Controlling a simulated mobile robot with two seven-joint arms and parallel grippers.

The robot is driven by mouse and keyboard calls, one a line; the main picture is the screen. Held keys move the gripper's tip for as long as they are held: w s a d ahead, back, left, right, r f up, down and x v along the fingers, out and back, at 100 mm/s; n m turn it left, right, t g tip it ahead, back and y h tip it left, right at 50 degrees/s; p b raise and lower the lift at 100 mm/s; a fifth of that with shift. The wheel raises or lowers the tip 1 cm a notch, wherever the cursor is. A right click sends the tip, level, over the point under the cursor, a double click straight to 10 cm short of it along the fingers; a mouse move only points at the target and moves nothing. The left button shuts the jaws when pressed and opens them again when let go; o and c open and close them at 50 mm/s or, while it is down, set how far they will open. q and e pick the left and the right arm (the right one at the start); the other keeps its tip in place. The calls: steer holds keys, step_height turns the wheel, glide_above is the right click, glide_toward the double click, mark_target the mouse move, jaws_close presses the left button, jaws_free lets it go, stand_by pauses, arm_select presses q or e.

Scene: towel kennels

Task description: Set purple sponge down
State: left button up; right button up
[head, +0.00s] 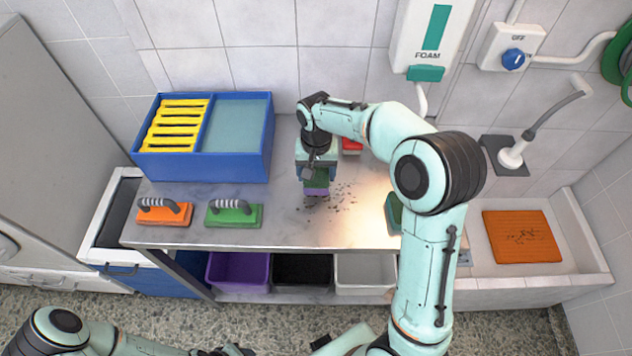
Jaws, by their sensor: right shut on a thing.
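The purple sponge (316,192) is under my right gripper (317,172), over the middle of the steel table (275,228). It shows a purple lower edge with a green part above it. My right gripper points down and is shut on it, hiding its upper part. I cannot tell whether the sponge touches the table or hangs just above it. Dark crumbs (342,194) lie on the steel beside it. My left arm shows only at the bottom left edge, and its fingers are not visible.
An orange scrubber (150,216) and a green scrubber (235,216) lie at the table's front left. A blue two-part box (205,168) stands behind them. A red item (352,146) and a green item (393,212) are partly hidden by my right arm. A sink (560,272) is at right.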

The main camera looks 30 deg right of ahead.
mark_target(316, 182)
steer(key=shift+f, duration=2.3)
steer(key=shift+f, duration=0.15)
steer(key=o, duration=1)
